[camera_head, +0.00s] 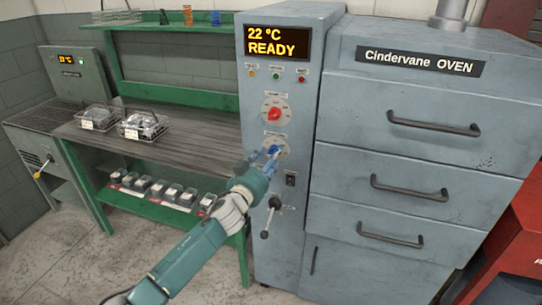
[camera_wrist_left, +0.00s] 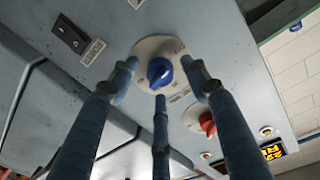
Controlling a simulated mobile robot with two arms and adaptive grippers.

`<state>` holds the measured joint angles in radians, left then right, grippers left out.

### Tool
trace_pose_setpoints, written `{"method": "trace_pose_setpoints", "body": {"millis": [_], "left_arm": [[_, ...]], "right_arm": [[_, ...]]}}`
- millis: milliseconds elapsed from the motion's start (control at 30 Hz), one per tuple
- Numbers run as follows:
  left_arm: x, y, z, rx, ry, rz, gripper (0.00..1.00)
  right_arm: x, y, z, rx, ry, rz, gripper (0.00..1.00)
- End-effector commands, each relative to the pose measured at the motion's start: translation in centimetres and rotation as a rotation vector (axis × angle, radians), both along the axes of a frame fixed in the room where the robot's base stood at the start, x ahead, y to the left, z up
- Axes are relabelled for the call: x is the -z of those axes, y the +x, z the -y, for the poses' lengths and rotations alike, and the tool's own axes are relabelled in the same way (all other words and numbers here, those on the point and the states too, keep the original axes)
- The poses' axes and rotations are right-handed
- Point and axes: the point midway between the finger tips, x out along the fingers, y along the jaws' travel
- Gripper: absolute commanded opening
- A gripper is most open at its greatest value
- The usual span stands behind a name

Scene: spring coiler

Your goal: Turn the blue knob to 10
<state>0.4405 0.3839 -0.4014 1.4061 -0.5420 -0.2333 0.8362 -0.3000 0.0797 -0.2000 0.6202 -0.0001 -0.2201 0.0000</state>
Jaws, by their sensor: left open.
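The blue knob (camera_head: 273,150) sits on a pale round dial on the grey control panel (camera_head: 254,190), below the red knob (camera_head: 274,114). In the left wrist view the blue knob (camera_wrist_left: 160,72) is near the middle top, with its dial (camera_wrist_left: 147,50) around it. My left gripper (camera_head: 264,158) is open in front of the blue knob. In the left wrist view its fingers (camera_wrist_left: 160,85) spread around the knob without visibly closing on it. The dial's numbers are too small to read. My right gripper is not in view.
The display (camera_head: 277,43) reads 22 °C READY. Below the blue knob are a black switch (camera_head: 291,179) and a lever (camera_head: 270,215). The oven (camera_head: 420,150) with drawers stands right. A bench (camera_head: 175,150) with wire baskets (camera_head: 143,126) stands left.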

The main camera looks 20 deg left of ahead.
Motion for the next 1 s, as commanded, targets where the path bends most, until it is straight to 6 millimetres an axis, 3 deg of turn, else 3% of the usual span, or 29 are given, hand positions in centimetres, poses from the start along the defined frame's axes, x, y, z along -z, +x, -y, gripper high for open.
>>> {"method": "trace_pose_setpoints", "body": {"millis": [367, 600, 1000], "left_arm": [[0.01, 0.63, 0.07, 0.000, 0.000, 0.000, 0.47], [0.03, 0.62, 0.06, 0.000, 0.000, -0.001, 0.02], [-0.04, 0.60, 0.04, 0.000, 0.065, 0.001, 0.02]], "right_arm": [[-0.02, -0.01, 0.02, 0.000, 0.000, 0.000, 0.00], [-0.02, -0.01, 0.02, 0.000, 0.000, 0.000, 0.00], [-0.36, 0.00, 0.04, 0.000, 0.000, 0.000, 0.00]]}}
